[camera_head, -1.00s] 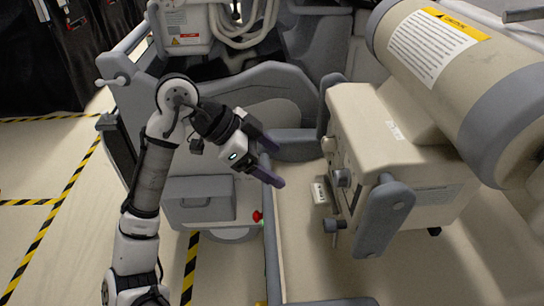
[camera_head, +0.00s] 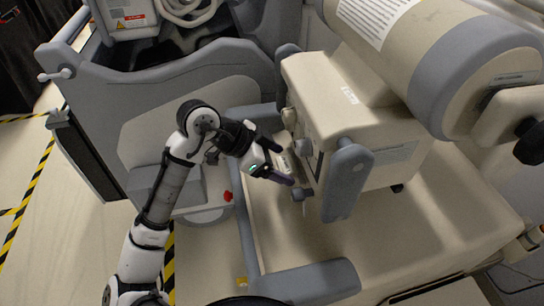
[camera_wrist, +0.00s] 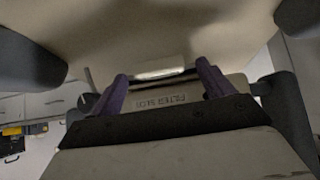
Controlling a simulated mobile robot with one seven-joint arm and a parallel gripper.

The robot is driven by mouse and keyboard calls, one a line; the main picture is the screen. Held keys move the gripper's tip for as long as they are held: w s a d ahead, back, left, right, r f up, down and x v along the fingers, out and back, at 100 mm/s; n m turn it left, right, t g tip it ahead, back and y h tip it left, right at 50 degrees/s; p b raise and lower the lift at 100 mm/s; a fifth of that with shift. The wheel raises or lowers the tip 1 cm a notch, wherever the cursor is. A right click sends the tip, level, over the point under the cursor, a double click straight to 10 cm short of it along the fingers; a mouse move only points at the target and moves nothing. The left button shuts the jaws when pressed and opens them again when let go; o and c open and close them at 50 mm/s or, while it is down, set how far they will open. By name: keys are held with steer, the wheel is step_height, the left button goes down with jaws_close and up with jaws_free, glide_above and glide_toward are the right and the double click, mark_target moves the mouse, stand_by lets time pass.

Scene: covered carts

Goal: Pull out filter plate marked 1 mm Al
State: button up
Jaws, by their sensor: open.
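The filter plate's 1 mm Al mark is not readable in any view. A beige box-shaped housing (camera_head: 350,110) hangs under the large cylinder. In the wrist view a beige face (camera_wrist: 180,96) carries faint lettering that looks like "FILTER SLOT", and a pale bright strip (camera_wrist: 160,73) lies just beyond it; I cannot tell whether the strip is a plate. My gripper (camera_head: 284,165) is open with purple fingers, close to the left side of the housing. In the wrist view its fingertips (camera_wrist: 160,80) stand on either side of the lettering, with nothing held between them.
A grey rail (camera_head: 245,225) runs beside my arm. A red button (camera_head: 228,196) is below left. The large cylinder (camera_head: 440,60) overhangs at the upper right. Beige surface at lower right is clear.

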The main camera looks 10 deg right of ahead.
steer(key=c, duration=1.1)
steer(key=shift+a+b, duration=0.7)
steer(key=shift+a, duration=4.3)
steer(key=shift+c, duration=0.2)
steer(key=shift+a, duration=0.25)
